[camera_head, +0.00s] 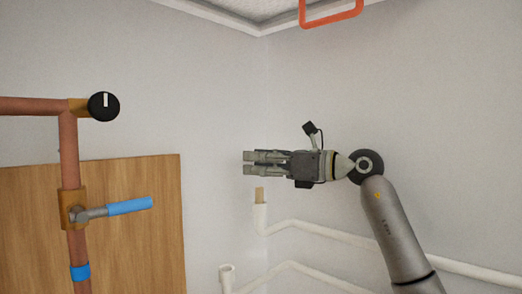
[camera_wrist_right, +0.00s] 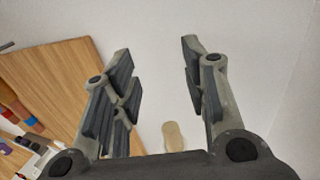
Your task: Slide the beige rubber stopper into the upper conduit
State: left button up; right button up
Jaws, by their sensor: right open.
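The beige rubber stopper (camera_head: 259,195) stands upright at the mouth of the upper conduit (camera_head: 261,219), a white pipe with an upturned end. Its upper part shows above the rim; how deep it sits I cannot tell. My right gripper (camera_head: 246,163) is open and empty, level, pointing left, a little above the stopper and apart from it in the head view. In the right wrist view the stopper (camera_wrist_right: 172,136) shows low between the open fingers (camera_wrist_right: 158,60), beyond the palm edge, which hides what lies below it. My left gripper is not in view.
A lower white conduit (camera_head: 226,276) with an open upturned end is below. Copper pipes (camera_head: 69,150) with a black knob (camera_head: 103,106) and a blue-handled valve (camera_head: 128,206) stand at left before a wooden panel (camera_head: 150,250). An orange-red frame (camera_head: 331,14) hangs at top.

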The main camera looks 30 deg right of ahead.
jog(key=shift+d+r, duration=0.1)
jog(key=shift+r, duration=1.5)
